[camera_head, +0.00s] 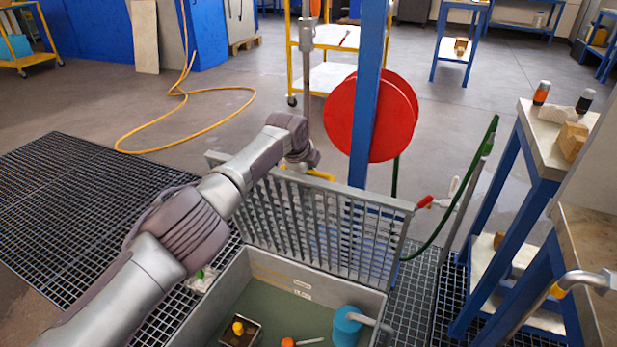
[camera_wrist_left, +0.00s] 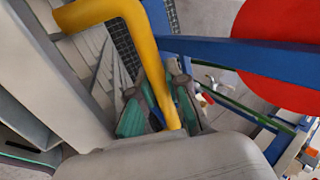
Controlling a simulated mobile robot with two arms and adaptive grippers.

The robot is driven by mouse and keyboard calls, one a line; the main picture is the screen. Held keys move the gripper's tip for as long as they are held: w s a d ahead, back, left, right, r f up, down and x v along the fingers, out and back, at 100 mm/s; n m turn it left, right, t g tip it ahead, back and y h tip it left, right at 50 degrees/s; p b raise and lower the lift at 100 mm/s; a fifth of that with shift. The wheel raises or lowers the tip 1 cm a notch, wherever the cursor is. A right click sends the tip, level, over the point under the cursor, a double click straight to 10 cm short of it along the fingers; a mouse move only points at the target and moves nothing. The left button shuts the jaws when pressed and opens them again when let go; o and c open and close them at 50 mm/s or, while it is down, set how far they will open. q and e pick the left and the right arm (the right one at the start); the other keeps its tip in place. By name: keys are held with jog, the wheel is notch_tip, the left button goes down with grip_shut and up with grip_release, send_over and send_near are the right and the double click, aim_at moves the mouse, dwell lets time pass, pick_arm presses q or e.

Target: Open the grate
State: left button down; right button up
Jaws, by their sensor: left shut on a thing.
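The grey grate (camera_head: 318,215) stands nearly upright along the far side of an open pit (camera_head: 283,284), leaning slightly back. Its yellow handle (camera_head: 322,175) shows at the top edge, on the far side. My left arm reaches over the pit from the left, and my left gripper (camera_head: 303,160) is at the handle; its fingers are mostly hidden in the head view. In the left wrist view, the green-padded fingers of my left gripper (camera_wrist_left: 160,114) are shut around the yellow handle (camera_wrist_left: 150,50). The grate's bars (camera_wrist_left: 100,60) show beside it. My right gripper is not in view.
In the pit are a blue cylinder (camera_head: 346,327), an orange-ended tool (camera_head: 289,342) and a small box (camera_head: 240,332). A blue post (camera_head: 368,90) with a red reel (camera_head: 341,112) stands behind the grate. A green hose (camera_head: 465,185) and blue-legged table (camera_head: 500,205) are at right.

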pick_arm(q)
jog(key=shift+w+a+r, duration=0.2)
jog(key=shift+a+r, duration=0.05)
jog(key=c, duration=1.2)
grip_release()
jog(key=shift+o, duration=0.3)
jog(key=shift+s+d+f, duration=0.1)
jog(key=shift+f, duration=0.05)
jog(key=shift+d, duration=0.1)
jog(key=shift+s, duration=0.1)
jog(key=v, duration=1.2)
